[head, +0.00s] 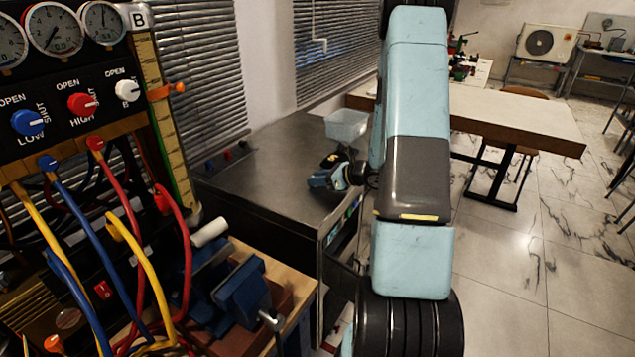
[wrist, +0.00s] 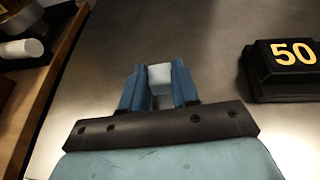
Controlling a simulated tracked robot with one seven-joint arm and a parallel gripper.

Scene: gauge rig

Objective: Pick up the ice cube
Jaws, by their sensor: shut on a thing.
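The ice cube (wrist: 159,76) is a pale whitish block in the wrist view. It sits between the two blue fingers of my gripper (wrist: 158,88), which are shut on it. Below it the grey metal top of the cart (wrist: 200,60) shows; I cannot tell whether the cube touches it. In the head view my gripper (head: 328,180) is low over the cart's top (head: 270,160), and the cube cannot be made out there.
A black block marked 50 (wrist: 285,70) lies right of my gripper in the wrist view. A clear bin (head: 347,124) stands at the cart's far end. The gauge rig (head: 75,90) with hoses and a blue vise (head: 240,285) stand at left.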

